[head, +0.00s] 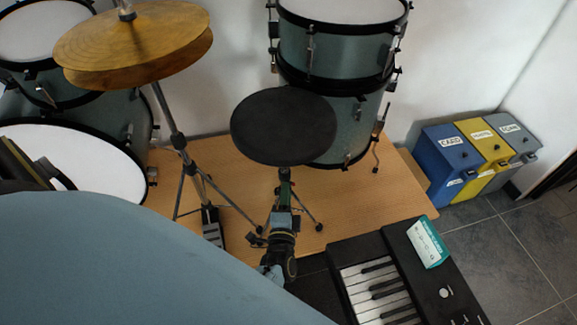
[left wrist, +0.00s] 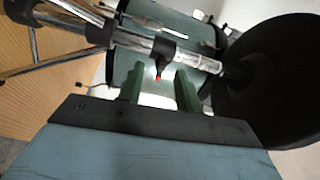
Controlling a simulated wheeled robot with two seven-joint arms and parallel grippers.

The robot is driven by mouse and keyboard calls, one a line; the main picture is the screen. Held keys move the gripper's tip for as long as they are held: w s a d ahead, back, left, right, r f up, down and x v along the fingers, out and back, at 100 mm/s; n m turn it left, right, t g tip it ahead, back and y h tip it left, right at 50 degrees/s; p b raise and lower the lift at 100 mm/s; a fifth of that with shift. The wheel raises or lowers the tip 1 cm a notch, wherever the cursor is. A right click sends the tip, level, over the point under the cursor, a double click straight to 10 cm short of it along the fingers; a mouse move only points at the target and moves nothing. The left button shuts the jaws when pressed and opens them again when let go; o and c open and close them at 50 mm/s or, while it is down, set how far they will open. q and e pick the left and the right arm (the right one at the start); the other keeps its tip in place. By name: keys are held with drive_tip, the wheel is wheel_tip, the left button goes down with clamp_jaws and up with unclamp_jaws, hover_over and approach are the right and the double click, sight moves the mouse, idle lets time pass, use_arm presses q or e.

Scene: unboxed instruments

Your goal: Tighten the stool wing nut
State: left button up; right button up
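The stool's round black seat (head: 284,126) shows in the middle of the head view, above the wooden floor panel. In the left wrist view its dark underside (left wrist: 275,80) is at the right, with the chrome post (left wrist: 125,40) running across the top. A small black clamp part with a red tip, seemingly the wing nut (left wrist: 160,66), hangs from the post. My left gripper (left wrist: 160,84) is open, its two green fingers on either side of this part, with gaps visible. In the head view my left gripper (head: 285,178) is just below the seat, which hides the nut. My right gripper is out of view.
A gold cymbal (head: 135,40) on a stand is at the left, with drums (head: 340,60) behind the stool. A keyboard (head: 385,285) with a teal-and-white box (head: 428,242) is at lower right. Labelled bins (head: 480,155) stand farther right.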

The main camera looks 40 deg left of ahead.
use_arm(q)
drive_tip(key=shift+p+v, duration=0.55)
drive_tip(key=shift+v, duration=1.75)
drive_tip(key=shift+w+d+r, duration=0.1)
drive_tip(key=shift+d+r, duration=0.05)
drive_tip(key=shift+d, duration=0.05)
